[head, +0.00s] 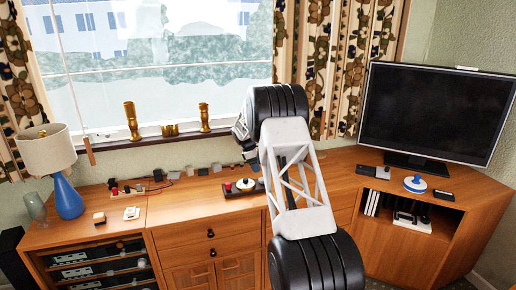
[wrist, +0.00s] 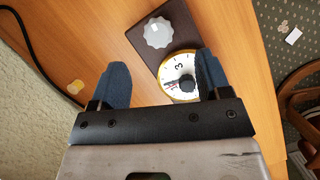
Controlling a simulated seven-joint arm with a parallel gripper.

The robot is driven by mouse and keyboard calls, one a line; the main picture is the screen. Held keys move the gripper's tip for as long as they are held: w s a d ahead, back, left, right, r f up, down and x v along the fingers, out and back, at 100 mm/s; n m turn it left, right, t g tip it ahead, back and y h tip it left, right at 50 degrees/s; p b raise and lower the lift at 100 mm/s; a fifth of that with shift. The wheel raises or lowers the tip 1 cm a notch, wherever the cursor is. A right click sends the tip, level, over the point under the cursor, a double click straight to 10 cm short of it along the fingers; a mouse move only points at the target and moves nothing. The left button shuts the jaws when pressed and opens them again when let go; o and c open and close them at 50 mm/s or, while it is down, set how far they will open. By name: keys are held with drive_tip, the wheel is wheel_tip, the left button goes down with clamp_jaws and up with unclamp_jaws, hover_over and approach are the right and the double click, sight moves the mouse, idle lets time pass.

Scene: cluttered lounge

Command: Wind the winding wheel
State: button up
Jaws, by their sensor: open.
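In the wrist view a dark board (wrist: 133,34) lies on the wooden cabinet top. It carries a grey lobed wheel (wrist: 158,32) and, nearer me, a white dial (wrist: 178,68) with a yellow rim, a "3" and a dark hub. My gripper (wrist: 163,75) is open, its two blue fingers apart with nothing held. The right finger overlaps the dial's right edge in the picture; I cannot tell if they touch. The lobed wheel is beyond the fingertips. In the head view my gripper (head: 243,135) is partly hidden by my arm, above a small dark board (head: 236,193).
A blue lamp (head: 68,198) and several small gadgets stand at the left of the cabinet. A television (head: 435,112) and a blue-and-white round object (head: 415,184) are at the right. The window sill (head: 180,134) holds brass-coloured pieces. A chair (wrist: 300,95) stands beside the cabinet edge.

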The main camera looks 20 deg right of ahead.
drive_tip(key=s+a+r+m+t+y, duration=0.1)
drive_tip(key=s+a+r+y, duration=0.1)
drive_tip(key=s+r, duration=0.6)
drive_tip(key=s+a+r+m+t+y, duration=0.1)
drive_tip(key=s+a+r+m, duration=0.1)
drive_tip(key=s+r, duration=0.5)
drive_tip(key=shift+s+a+r+y, duration=0.3)
drive_tip(key=shift+s+r+y, duration=0.1)
drive_tip(key=shift+r, duration=0.8)
idle(0.4)
drive_tip(key=w+d+f+n, duration=0.1)
drive_tip(key=w+d+f, duration=0.1)
drive_tip(key=w+f, duration=0.3)
drive_tip(key=w+d+f+n, duration=0.1)
drive_tip(key=w+d+f, duration=0.2)
drive_tip(key=w+f, duration=0.2)
drive_tip(key=w+d+f+n, duration=0.2)
drive_tip(key=w+f, duration=0.3)
drive_tip(key=f, duration=0.2)
drive_tip(key=shift+d+f, duration=0.3)
drive_tip(key=shift+f, duration=0.05)
drive_tip(key=shift+f, duration=0.15)
